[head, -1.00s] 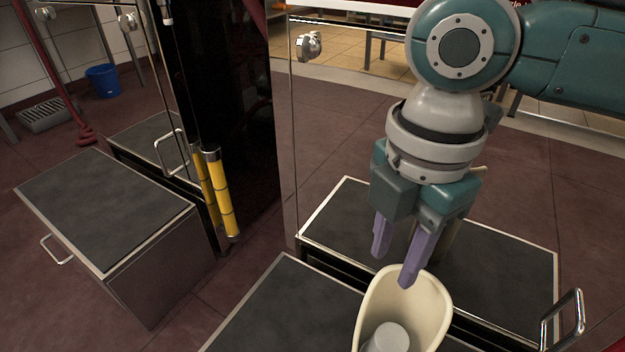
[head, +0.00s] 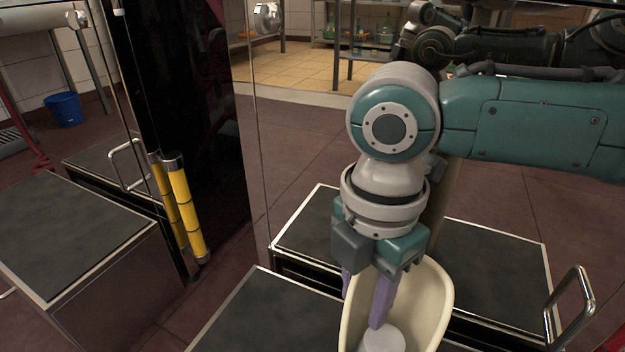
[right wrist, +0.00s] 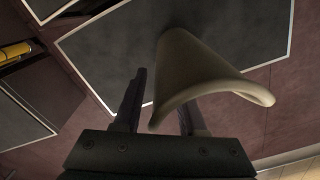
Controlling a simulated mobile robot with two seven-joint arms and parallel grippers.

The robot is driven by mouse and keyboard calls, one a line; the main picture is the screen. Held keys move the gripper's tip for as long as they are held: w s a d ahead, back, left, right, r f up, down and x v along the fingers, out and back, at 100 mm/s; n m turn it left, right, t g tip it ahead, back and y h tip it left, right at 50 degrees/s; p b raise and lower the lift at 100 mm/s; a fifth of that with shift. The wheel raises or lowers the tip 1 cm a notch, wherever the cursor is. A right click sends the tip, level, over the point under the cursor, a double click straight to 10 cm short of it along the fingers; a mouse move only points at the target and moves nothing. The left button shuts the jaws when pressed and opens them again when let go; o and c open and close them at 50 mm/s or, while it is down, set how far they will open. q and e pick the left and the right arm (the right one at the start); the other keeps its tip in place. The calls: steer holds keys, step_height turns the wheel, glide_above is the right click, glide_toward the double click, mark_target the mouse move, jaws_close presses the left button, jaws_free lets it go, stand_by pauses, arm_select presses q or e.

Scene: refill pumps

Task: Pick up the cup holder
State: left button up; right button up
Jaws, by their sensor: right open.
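The cup holder (head: 432,315) is a cream, flared, open-topped container at the bottom of the head view. A round light grey piece (head: 383,340) shows inside it. It also shows in the right wrist view (right wrist: 195,75), partly between the fingers. My right gripper (head: 366,296) is open at the left side of its rim. One purple finger appears in front of the opening and the other by the left wall. I cannot tell whether either finger touches it. My left gripper is not in view.
The cup holder stands on a dark-topped surface (head: 262,318) with a pale edge. A mirror-like panel behind reflects my arm and the surface. A yellow-handled dark door (head: 186,212) and a second dark-topped unit (head: 65,235) are at left. A metal handle (head: 572,305) sticks up at right.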

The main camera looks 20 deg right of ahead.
steer(key=shift+r, duration=0.1)
jaws_close()
stand_by(1.2)
